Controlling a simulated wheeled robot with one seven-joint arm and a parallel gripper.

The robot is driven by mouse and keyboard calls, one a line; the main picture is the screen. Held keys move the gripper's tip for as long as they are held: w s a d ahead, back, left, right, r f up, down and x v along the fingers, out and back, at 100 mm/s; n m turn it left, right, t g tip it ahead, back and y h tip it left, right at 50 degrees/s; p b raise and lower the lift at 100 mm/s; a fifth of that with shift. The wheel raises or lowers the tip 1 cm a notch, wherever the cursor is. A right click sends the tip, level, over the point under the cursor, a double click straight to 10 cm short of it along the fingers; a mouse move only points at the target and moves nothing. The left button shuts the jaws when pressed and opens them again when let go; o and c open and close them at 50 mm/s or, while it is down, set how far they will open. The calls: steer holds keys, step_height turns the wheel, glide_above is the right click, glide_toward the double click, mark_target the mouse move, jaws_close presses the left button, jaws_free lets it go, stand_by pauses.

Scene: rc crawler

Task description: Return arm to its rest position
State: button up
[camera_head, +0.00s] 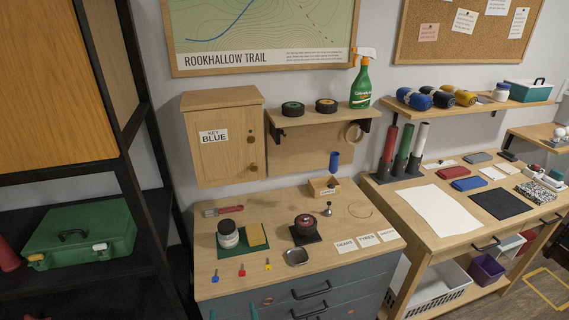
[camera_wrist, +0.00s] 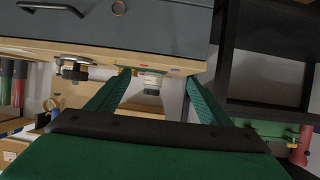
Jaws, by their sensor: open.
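My gripper (camera_wrist: 157,82) shows in the wrist view as two green fingers spread apart with nothing held between them. In the head view only the tips of my gripper (camera_head: 232,312) show at the bottom edge, in front of the grey drawer cabinet. The rest of my arm is out of that view. The wrist picture looks upside down, with the grey drawer front (camera_wrist: 110,30) at its top. A white jar with a dark lid (camera_wrist: 152,82) shows beyond the fingers, apart from them.
The wooden worktop (camera_head: 215,282) holds a jar (camera_head: 228,234), a yellow sponge (camera_head: 257,234), a dark red round part (camera_head: 305,225), a metal dish (camera_head: 296,257) and small coloured keys. A black shelf with a green case (camera_head: 80,235) stands left; a second bench stands right.

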steer(key=s+d+f, duration=0.5)
steer(key=s, duration=0.2)
steer(key=s+d+r+m+t+h, duration=0.1)
steer(key=s+d, duration=0.3)
steer(key=s, duration=0.8)
steer(key=s+d+r+m+t+h, duration=0.1)
steer(key=s+d, duration=0.3)
steer(key=s, duration=0.8)
steer(key=shift+s+d+m+t+h, duration=0.15)
steer(key=shift+d+m+t+h, duration=0.2)
steer(key=shift+h, duration=0.25)
